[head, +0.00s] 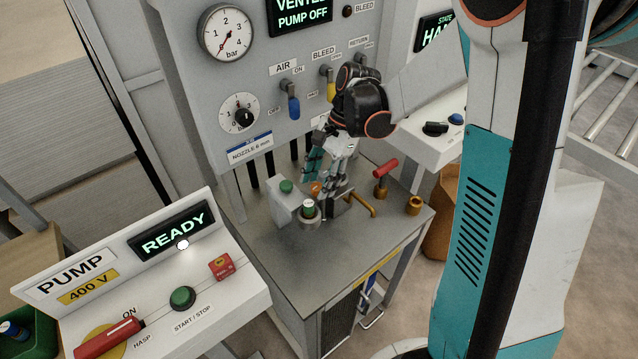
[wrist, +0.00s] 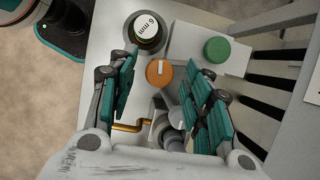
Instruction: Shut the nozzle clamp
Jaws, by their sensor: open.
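My gripper (head: 326,176) reaches down over the grey bench, its fingers open. In the wrist view its two teal-padded fingers (wrist: 165,82) stand on either side of an orange round knob (wrist: 160,73) with a pale bar across it, with gaps on both sides. The knob (head: 315,188) is partly hidden by the fingers in the head view. Beside it is a nozzle marked 6 mm (wrist: 149,30), upright in a dark collar; it also shows in the head view (head: 309,208). A bent brass rod (wrist: 130,128) sticks out near the grey fitting. I cannot tell which part is the clamp's handle.
A pale block with a green button (wrist: 217,50) stands close to the knob. A red-handled lever (head: 385,168) and a brass ring (head: 414,205) are at the bench's right. The valve panel (head: 205,90) rises behind. The bench front (head: 290,260) is clear.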

